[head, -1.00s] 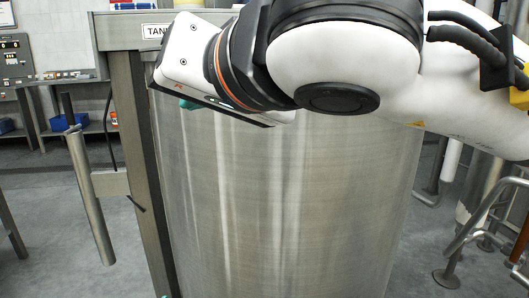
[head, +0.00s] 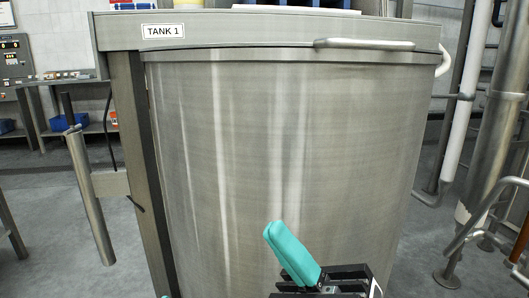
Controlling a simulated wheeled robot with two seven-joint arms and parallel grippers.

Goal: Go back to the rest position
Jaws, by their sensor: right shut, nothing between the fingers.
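My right gripper (head: 275,234) shows at the bottom centre of the head view, its teal fingers together and pointing up and to the left. It is empty and in front of the steel wall of the tank (head: 230,150), low down. The tank's label (head: 163,31) reads TANK 1. Of my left gripper (head: 166,295) only a tiny teal tip seems to show at the bottom edge, so its jaws cannot be judged.
A pale handle (head: 362,44) runs along the tank's upper front edge. Pipes (head: 497,140) stand at the right. A bench (head: 75,131) with blue bins is behind on the left.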

